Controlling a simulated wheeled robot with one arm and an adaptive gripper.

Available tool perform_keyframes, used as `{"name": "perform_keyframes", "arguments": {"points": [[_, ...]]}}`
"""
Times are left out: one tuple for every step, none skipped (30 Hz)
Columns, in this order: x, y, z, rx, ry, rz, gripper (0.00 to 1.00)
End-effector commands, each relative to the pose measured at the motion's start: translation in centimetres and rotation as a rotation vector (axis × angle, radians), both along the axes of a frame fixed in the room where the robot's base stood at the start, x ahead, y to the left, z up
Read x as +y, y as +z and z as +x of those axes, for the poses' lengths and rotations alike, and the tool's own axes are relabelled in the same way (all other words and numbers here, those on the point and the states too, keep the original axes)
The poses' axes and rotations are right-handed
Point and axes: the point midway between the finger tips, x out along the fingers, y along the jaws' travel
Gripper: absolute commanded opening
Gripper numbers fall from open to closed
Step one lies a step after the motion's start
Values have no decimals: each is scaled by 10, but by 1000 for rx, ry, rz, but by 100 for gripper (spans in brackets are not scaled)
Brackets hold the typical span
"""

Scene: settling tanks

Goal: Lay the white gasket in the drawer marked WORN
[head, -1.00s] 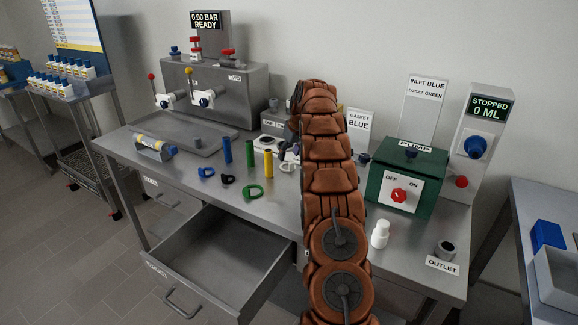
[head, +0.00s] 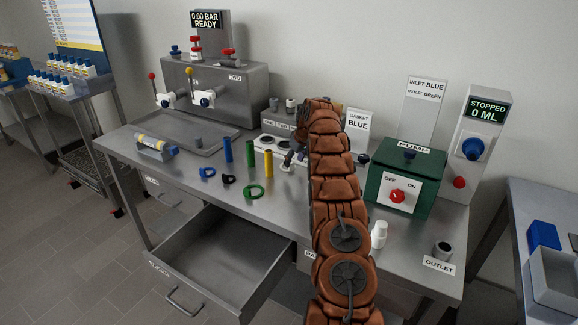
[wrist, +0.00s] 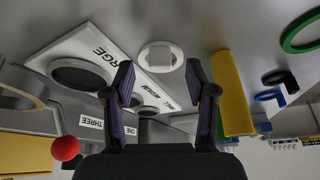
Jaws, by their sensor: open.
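The white gasket (wrist: 161,56) lies flat on the steel bench, just beyond my fingertips in the wrist view. In the head view the gasket (head: 287,167) is partly hidden by my gripper (head: 290,158). My gripper (wrist: 161,82) is open and empty, its two dark fingers on either side of the line to the gasket and apart from it. One drawer (head: 222,250) under the bench is pulled open and looks empty; the small label on its front is too small to read. A shut drawer front (head: 165,193) is behind it, its label also unreadable.
A yellow cylinder (head: 268,164) stands close beside the gasket; green and blue cylinders are left of it. A green ring (head: 253,192) and blue and black rings lie in front. A white plate (wrist: 90,65) with dark round holes is near. A green pump box (head: 407,180) stands right.

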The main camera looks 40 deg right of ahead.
Motion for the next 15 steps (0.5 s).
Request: {"name": "perform_keyframes", "arguments": {"points": [[0, -2, 2, 1, -1, 1, 56], [0, -4, 3, 1, -1, 1, 56], [-1, -6, 5, 1, -1, 0, 56], [-1, -8, 6, 0, -1, -1, 56], [-1, -9, 7, -1, 0, -1, 56], [-1, -12, 9, -1, 0, -1, 56], [-1, -14, 10, -1, 0, -1, 56], [-1, -17, 10, 0, 0, 0, 56], [-1, -20, 11, 0, -1, 1, 56], [-1, -23, 12, 1, -1, 1, 56], [-1, -25, 13, 2, 0, 2, 56], [-1, -27, 13, 1, 0, 2, 56], [-1, -28, 14, 1, 0, 2, 56], [-1, -29, 14, 0, -1, 1, 56], [-1, -30, 15, 0, -1, 0, 56]]}}
